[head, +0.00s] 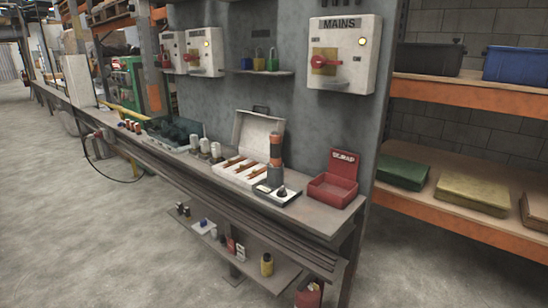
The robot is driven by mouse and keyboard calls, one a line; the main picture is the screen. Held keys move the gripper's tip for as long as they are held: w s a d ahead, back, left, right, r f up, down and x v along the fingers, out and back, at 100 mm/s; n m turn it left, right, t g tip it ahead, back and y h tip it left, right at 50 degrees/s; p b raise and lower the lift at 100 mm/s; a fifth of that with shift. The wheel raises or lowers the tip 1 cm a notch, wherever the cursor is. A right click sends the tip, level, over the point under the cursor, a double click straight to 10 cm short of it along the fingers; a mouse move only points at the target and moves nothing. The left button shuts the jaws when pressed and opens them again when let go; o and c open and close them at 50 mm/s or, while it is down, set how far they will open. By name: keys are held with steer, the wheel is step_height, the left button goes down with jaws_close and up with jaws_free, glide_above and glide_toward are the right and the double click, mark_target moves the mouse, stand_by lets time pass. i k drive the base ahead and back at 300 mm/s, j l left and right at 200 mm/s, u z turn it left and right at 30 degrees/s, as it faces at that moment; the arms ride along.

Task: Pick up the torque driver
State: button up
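An upright orange-and-black cylinder (275,152) stands on the long grey bench (312,216), in front of an open white case (262,130). It looks most like the torque driver, but it is too small to be sure. My gripper is not in view.
An open red box (331,190) stands to the right on the bench. White cylinders (205,146) and a dark green tray (172,130) stand to the left. A grey panel with switch boxes (343,62) rises behind. A lower shelf (255,277) holds small items. The floor in front is clear.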

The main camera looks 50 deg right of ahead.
mark_target(275, 137)
steer(key=i+j+z, duration=0.1)
steer(key=z, duration=0.35)
steer(key=j+z, duration=0.15)
steer(key=z, duration=0.35)
steer(key=i+j+z, duration=0.3)
steer(key=j, duration=0.45)
steer(key=j+z, duration=0.25)
steer(key=j, duration=0.5)
steer(key=j+z, duration=0.3)
steer(key=j, duration=0.55)
steer(key=i, duration=0.05)
